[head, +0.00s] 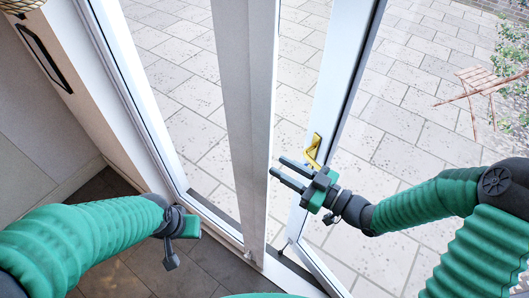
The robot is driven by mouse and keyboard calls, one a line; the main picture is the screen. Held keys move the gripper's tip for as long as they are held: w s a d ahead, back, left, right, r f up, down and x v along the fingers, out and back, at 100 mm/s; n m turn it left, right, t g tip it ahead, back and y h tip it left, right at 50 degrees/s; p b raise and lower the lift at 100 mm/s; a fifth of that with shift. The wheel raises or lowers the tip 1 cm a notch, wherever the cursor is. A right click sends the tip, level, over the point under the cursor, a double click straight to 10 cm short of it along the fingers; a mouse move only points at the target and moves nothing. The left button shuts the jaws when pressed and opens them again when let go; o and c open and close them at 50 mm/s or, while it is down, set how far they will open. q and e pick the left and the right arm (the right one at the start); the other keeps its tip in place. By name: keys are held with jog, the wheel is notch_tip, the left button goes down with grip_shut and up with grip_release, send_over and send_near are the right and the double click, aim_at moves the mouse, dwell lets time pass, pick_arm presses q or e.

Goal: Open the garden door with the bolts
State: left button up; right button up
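The garden door (337,75) is a white-framed glass leaf right of a thick white post (250,110). Paving shows in a gap between post and leaf, so the leaf appears to stand ajar. A gold handle (313,150) is on the leaf's near edge. My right gripper (279,166) is just below and left of the handle, its two dark fingers apart and pointing left across the gap, with nothing between them. My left gripper (172,252) hangs low at the left, by the fixed pane; its fingers are not clear. I cannot make out the bolts.
A fixed glass pane with a white frame (112,62) stands left of the post. Outside is open paving (400,95), with a wooden folding chair (482,88) and climbing plants at the far right. Inside, dark floor tiles (125,245) lie below a pale wall.

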jog(key=x, duration=0.2)
jog(key=shift+w+a+r+p, duration=0.1)
jog(key=shift+w+a+p, duration=0.1)
jog(key=shift+w+p, duration=0.15)
jog(key=shift+w+a, duration=0.25)
jog(key=shift+a, duration=0.35)
jog(key=shift+w+a, duration=0.1)
jog(key=shift+a, duration=0.1)
grip_shut()
jog(key=shift+w+d, duration=0.1)
jog(key=shift+d, duration=0.05)
dwell(0.3)
